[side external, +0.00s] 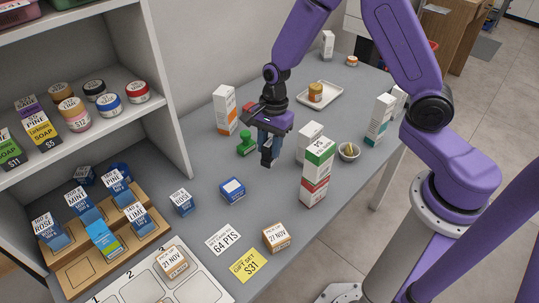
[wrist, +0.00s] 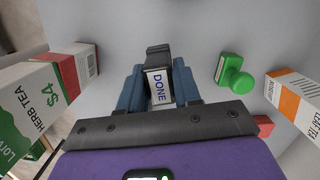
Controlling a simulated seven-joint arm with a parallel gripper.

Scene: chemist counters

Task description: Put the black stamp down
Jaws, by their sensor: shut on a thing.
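The black stamp (wrist: 158,88) shows in the wrist view with a white face reading "DONE", its dark end pointing toward the top of the picture. My gripper (side external: 267,155) is shut on it, and the two blue fingers flank it in the wrist view (wrist: 158,92). In the side view the gripper points down over the grey counter (side external: 210,210), and the fingers mostly hide the stamp. I cannot tell whether the stamp touches the counter. A green stamp (side external: 246,146) stands just left of my gripper, and right of it in the wrist view (wrist: 235,75).
An orange-and-white box (side external: 225,110) stands behind the green stamp. Stacked tea boxes (side external: 316,170) and a white box (side external: 308,143) stand right of my gripper. A blue ink pad (side external: 232,190) lies in front. Some bare counter lies between them.

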